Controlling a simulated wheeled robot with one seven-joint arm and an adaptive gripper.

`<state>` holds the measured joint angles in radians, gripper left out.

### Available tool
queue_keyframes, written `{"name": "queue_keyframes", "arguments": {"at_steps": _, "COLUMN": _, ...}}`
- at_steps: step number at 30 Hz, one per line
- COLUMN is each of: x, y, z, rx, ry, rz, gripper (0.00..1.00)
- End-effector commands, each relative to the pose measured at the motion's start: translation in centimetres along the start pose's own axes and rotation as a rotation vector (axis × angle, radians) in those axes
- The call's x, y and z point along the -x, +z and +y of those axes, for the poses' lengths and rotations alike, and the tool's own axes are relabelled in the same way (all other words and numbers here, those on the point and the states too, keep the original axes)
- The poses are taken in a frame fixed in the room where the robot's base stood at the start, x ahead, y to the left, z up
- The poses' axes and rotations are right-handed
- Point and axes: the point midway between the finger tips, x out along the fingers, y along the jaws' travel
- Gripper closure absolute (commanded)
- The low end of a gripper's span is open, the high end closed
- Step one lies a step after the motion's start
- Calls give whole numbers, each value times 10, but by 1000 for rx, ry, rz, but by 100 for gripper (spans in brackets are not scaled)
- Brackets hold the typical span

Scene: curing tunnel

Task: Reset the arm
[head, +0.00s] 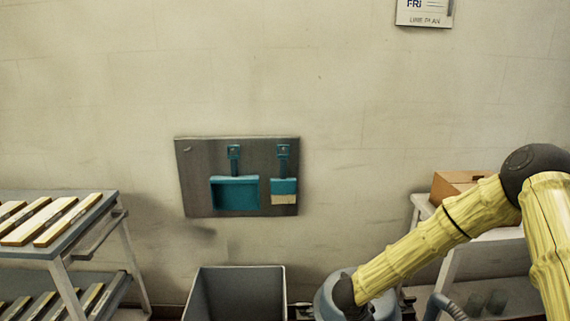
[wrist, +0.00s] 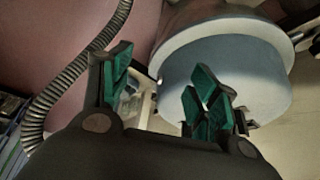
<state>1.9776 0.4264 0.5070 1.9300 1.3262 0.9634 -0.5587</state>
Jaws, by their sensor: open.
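My arm (head: 430,240), yellow with dark joints, reaches in from the right in the head view. Its lower dark joint shows against a blue rounded body near the bottom edge. My gripper (wrist: 162,82) does not show in the head view. In the wrist view its two dark fingers with green pads are spread apart, with nothing seen between them. A pale blue round body with a whitish rim (wrist: 225,65) fills the view beyond the right finger; I cannot tell whether they touch.
A grey bin (head: 240,284) stands below a wall board (head: 240,215) with a teal dustpan (head: 236,192) and brush (head: 284,186). A rack (head: 110,203) with wooden slats stands left. A cardboard box (head: 455,184) sits on a right shelf. A ribbed hose (wrist: 72,85) runs left of my gripper.

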Motion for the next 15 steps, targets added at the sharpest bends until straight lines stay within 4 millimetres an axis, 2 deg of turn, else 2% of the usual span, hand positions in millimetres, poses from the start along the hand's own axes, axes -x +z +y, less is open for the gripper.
{"name": "queue_keyframes", "arguments": {"at_steps": 1, "x": -19, "y": 18, "z": 14, "rx": 64, "ry": -14, "rz": 18, "gripper": 39}}
{"name": "queue_keyframes", "arguments": {"at_steps": 6, "x": -60, "y": 67, "z": 58, "rx": 259, "ry": -81, "rz": 43, "gripper": 39}}
{"name": "queue_keyframes", "arguments": {"at_steps": 11, "x": -89, "y": 115, "z": 107, "rx": 446, "ry": -140, "rz": 18, "gripper": 39}}
{"name": "queue_keyframes", "arguments": {"at_steps": 15, "x": -106, "y": 157, "z": 157, "rx": 607, "ry": -181, "rz": -43, "gripper": 39}}
